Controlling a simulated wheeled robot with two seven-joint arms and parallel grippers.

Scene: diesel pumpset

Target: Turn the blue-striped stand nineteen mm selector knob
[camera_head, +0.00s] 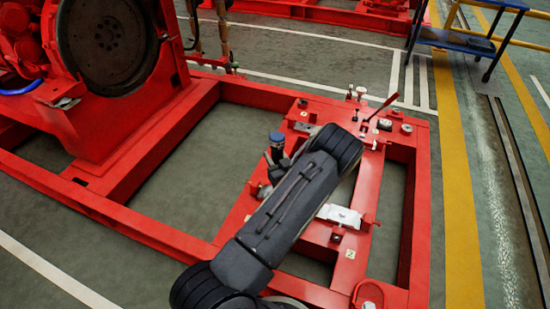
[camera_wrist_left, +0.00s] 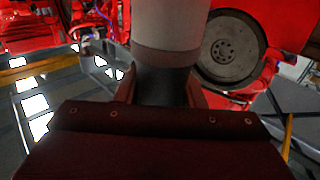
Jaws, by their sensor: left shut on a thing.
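My left gripper (camera_head: 274,162) is beside my own dark forearm in the head view, at a blue-topped dark post (camera_head: 277,139) above the red frame. In the left wrist view, the fingers of my left gripper (camera_wrist_left: 163,92) are closed around a grey cylinder (camera_wrist_left: 172,28) with a darker lower part. The cylinder fills the middle of that view. I cannot tell whether it is the selector knob itself. No blue stripe shows clearly, and my forearm hides part of the plate. My right gripper is not in view.
The red frame (camera_head: 150,236) has open bays. A red-handled lever (camera_head: 380,106) and small knobs stand beyond my forearm. A white block (camera_head: 340,215) sits to its right. The flywheel (camera_head: 106,42) is at upper left; a blue cart (camera_head: 458,40) is at upper right.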

